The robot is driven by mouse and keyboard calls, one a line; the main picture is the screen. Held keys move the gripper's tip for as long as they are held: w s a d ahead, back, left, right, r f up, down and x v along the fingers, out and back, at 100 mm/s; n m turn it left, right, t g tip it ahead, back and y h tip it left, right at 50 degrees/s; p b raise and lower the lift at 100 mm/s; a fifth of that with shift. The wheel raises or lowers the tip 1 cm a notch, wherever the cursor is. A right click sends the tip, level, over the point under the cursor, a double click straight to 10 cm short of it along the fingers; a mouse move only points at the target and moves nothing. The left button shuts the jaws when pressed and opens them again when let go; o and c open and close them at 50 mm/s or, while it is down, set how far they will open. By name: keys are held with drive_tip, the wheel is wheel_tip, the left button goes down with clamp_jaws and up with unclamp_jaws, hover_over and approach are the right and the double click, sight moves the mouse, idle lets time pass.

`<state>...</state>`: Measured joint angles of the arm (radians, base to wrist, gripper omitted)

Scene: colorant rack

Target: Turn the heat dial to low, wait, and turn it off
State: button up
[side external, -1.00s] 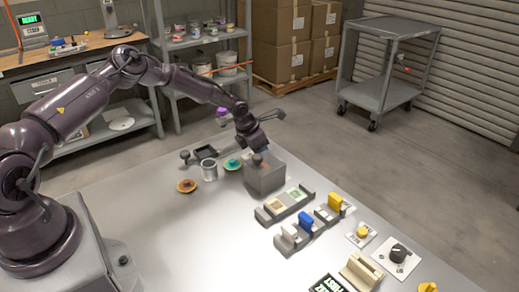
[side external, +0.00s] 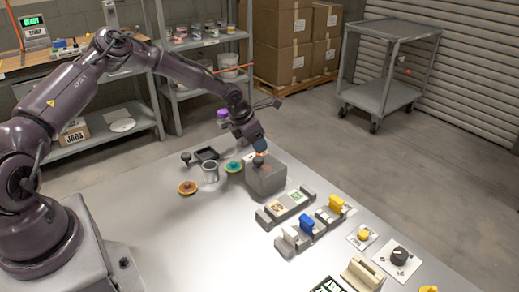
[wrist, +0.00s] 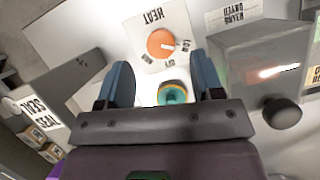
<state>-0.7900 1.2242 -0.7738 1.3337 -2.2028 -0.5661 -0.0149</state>
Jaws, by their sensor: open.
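The heat dial (wrist: 161,43) is a round orange knob on a white plate (wrist: 166,18) marked HEAT in the wrist view. The plate's lettering appears upside down. Small markings surround the knob, but I cannot tell which one it points to. My gripper (wrist: 160,66) is open, with a blue finger on each side. The dial lies just beyond the fingertips, between their lines, and nothing is held. In the side view my gripper (side external: 260,145) points down above the grey box (side external: 266,181). The dial cannot be made out clearly there.
The grey box with a glowing window (wrist: 272,72) and black knob (wrist: 282,112) stands close right in the wrist view. A SEAL box (wrist: 50,98) is at left. A teal-and-orange dish (wrist: 172,92) shows between the fingers. Switches (side external: 306,224) stand toward the front right.

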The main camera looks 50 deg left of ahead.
drive_tip(key=v, duration=0.8)
